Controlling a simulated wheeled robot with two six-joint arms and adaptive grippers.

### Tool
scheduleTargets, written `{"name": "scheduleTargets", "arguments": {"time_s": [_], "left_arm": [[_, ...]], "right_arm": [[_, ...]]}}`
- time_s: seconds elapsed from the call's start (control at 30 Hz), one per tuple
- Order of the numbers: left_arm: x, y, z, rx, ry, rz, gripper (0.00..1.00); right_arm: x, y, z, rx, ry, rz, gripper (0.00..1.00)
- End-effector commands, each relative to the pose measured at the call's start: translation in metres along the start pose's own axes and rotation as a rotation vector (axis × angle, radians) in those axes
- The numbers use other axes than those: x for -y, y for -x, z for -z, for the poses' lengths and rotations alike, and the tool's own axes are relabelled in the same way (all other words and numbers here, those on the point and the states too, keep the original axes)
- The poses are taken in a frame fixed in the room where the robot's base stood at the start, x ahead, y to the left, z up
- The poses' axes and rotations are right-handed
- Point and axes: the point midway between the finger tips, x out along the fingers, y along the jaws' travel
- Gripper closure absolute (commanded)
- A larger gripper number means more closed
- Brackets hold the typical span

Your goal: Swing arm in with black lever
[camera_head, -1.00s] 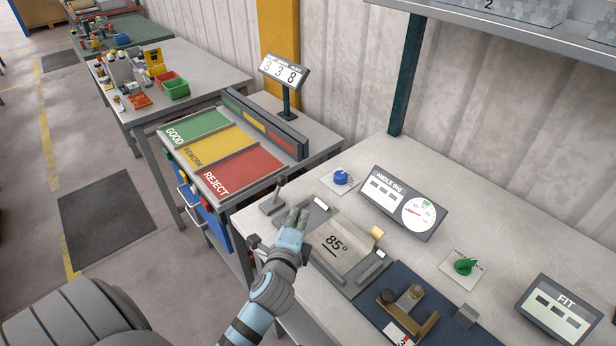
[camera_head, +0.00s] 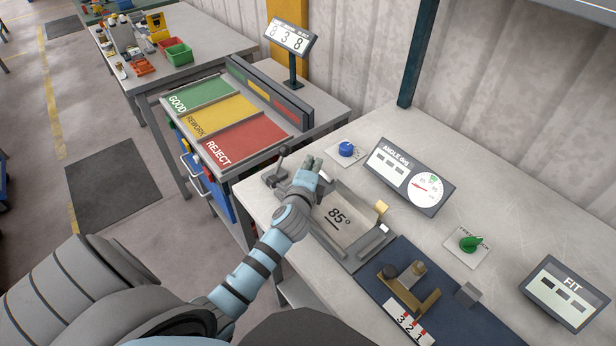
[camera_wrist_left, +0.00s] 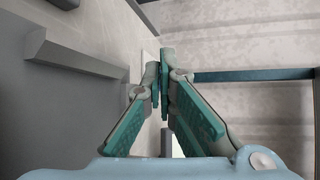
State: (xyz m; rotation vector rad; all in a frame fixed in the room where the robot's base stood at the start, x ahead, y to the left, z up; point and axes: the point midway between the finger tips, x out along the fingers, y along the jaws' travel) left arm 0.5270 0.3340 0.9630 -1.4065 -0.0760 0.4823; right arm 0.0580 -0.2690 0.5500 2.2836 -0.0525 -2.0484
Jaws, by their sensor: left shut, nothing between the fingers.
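The bender plate marked 85° (camera_head: 348,205) lies on the grey bench. A dark lever (camera_head: 281,163) stands on a small base at its far left corner, tilted slightly. My left gripper (camera_head: 313,163) is just right of the lever, above the plate's far left edge. Its fingers are shut and empty; in the head view they look apart from the lever. In the left wrist view the closed fingertips (camera_wrist_left: 165,62) show over the pale surface, and the lever cannot be made out. My right gripper is not in view.
A blue knob (camera_head: 346,149) and the angle display (camera_head: 410,175) stand beyond the plate. A green knob (camera_head: 470,243), a FIT display (camera_head: 565,290) and a blue mat with a brass part (camera_head: 412,288) are to the right. The sorting tray (camera_head: 250,143) lies behind left.

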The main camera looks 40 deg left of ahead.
Motion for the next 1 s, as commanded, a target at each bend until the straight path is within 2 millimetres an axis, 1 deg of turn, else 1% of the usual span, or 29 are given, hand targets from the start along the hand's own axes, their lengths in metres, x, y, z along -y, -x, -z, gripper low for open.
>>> {"name": "scheduleTargets", "arguments": {"time_s": [0.03, 0.07, 0.2, 0.3, 0.4, 0.77, 0.87, 1.0], "left_arm": [[-0.002, -0.011, 0.001, 0.000, 0.000, 0.001, 1.00], [-0.001, -0.017, 0.000, 0.000, 0.001, 0.001, 1.00], [0.002, -0.009, -0.022, -0.001, -0.002, -0.001, 1.00], [0.001, -0.005, -0.032, -0.001, -0.001, 0.000, 1.00], [0.001, -0.004, -0.037, -0.001, 0.000, 0.000, 1.00], [-0.001, -0.003, -0.037, -0.003, 0.002, 0.001, 1.00], [0.000, -0.004, -0.034, -0.008, 0.007, 0.008, 1.00], [0.001, -0.005, -0.025, -0.024, 0.024, 0.034, 1.00]], "right_arm": [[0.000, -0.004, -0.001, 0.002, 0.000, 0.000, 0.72], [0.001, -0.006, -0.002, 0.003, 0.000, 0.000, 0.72], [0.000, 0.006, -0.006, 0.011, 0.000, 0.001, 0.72], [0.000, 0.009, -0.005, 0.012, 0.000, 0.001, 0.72], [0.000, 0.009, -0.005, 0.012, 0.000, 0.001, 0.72], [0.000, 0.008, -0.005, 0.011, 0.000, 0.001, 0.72], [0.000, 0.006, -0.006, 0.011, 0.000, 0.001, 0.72], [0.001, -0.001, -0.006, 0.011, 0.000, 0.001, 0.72]]}}
